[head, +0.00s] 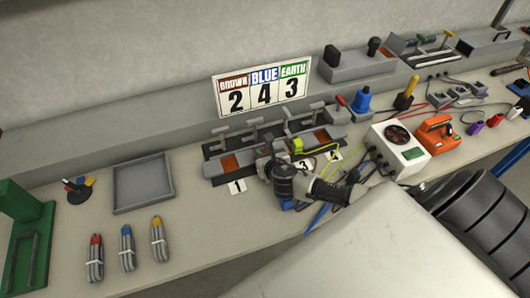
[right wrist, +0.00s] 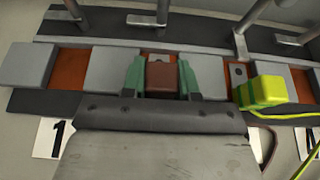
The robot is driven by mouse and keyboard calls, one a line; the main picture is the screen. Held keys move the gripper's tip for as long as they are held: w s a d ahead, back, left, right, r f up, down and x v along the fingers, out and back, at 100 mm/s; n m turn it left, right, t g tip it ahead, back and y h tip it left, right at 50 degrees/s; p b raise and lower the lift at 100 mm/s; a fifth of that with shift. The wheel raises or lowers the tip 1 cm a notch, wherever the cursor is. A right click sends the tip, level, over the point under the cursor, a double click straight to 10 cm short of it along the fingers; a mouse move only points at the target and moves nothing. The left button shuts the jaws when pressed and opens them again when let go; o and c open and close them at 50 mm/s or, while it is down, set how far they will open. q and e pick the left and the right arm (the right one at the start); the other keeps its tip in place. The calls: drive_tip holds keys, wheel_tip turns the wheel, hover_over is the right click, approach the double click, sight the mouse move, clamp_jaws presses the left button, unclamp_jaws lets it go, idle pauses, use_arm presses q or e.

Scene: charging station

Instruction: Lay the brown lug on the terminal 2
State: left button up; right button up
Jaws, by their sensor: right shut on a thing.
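My right gripper (right wrist: 162,80) is shut on the brown lug (right wrist: 162,74), a small brown block between its green fingertips. In the right wrist view the lug lies over the gap between two grey blocks, in line with terminal 2, right of terminal 1 (right wrist: 70,66). It hides the pad below, and I cannot tell whether it touches. In the head view my right gripper (head: 268,166) is over the terminal strip (head: 215,168), and the lug is not clear there. My left gripper is not in view.
The yellow-green lug (right wrist: 262,92) sits right of my gripper, with its cable trailing right. Metal clamp posts (right wrist: 162,14) stand behind the strip. The sign (head: 262,88) reads brown 2, blue 4, earth 3. A grey tray (head: 144,207) lies left on the bench.

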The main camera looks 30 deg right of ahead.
drive_tip(key=shift+f, duration=0.25)
